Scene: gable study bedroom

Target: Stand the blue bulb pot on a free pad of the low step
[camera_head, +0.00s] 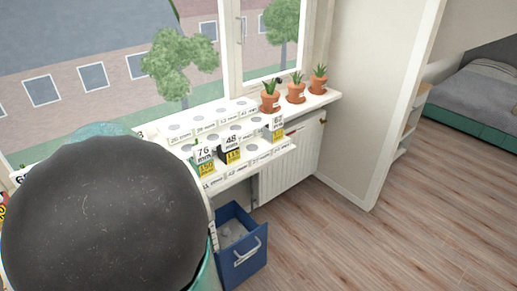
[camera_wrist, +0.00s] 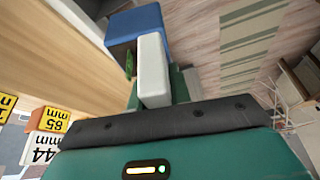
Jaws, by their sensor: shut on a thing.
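In the wrist view my gripper (camera_wrist: 150,80) is shut on the blue bulb pot (camera_wrist: 135,25), with a pale finger in front of it. A small green shoot (camera_wrist: 128,64) shows beside the pot. In the head view my own arm hides the gripper and the pot. The white stepped stand (camera_head: 250,163) is by the window, with round grey pads on its levels. Its low step is the front level, partly hidden by my arm. Size cards reading 76 mm (camera_head: 204,157), 48 mm (camera_head: 231,148) and 62 mm (camera_head: 277,127) stand along it, with small pots behind some.
Three terracotta pots with green plants (camera_head: 295,93) stand on the sill at the right. A blue bin (camera_head: 240,255) with pale contents is on the floor below, near a white radiator (camera_head: 288,172). The wooden floor (camera_head: 400,240) is clear at the right.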

